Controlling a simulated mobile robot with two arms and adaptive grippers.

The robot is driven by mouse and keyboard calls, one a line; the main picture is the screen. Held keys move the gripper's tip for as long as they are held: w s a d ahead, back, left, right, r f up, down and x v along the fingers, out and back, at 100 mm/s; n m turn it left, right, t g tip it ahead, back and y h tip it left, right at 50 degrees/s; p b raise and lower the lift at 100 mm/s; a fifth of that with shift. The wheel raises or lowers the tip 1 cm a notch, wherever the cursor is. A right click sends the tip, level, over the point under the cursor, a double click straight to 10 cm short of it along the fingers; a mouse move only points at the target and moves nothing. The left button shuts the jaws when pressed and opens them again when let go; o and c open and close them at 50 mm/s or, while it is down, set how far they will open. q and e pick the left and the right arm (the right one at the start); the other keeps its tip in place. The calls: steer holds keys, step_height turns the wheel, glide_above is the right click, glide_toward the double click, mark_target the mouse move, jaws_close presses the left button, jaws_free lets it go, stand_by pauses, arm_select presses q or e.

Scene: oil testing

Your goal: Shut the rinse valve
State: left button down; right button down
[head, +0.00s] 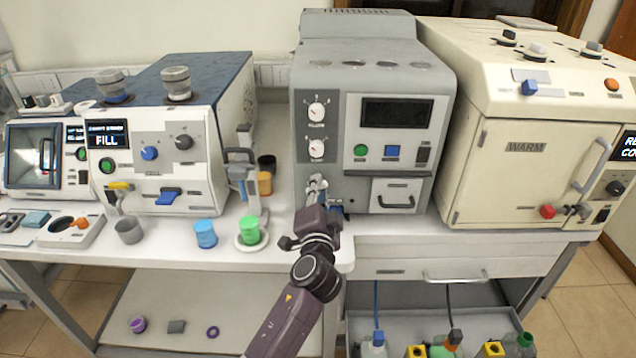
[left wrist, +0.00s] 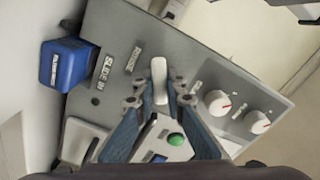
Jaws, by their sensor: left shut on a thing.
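The rinse valve handle (left wrist: 159,72) is a pale, slim lever on the grey panel, beside a small label that seems to read RINSE in the left wrist view. My left gripper (left wrist: 160,97) is shut on it, with one fingertip on each side of the lever. My right gripper is not in view.
A blue block (left wrist: 68,65) juts out by the SLIDE IN label. Two white dials (left wrist: 217,103) and a green button (left wrist: 175,139) are close by. A green cup (head: 249,230) and a blue cup (head: 205,234) stand on the bench left of my arm.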

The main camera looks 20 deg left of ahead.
arm_select(q)
steer(key=m+p, duration=0.1)
steer(key=m, duration=0.2)
steer(key=shift+f+m+p, duration=0.2)
steer(key=shift+m+p, duration=0.35)
steer(key=shift+m, duration=0.85)
steer(key=c, duration=2)
jaws_free()
steer(key=shift+d, duration=0.1)
steer(key=shift+o, duration=0.2)
steer(key=v, duration=1.2)
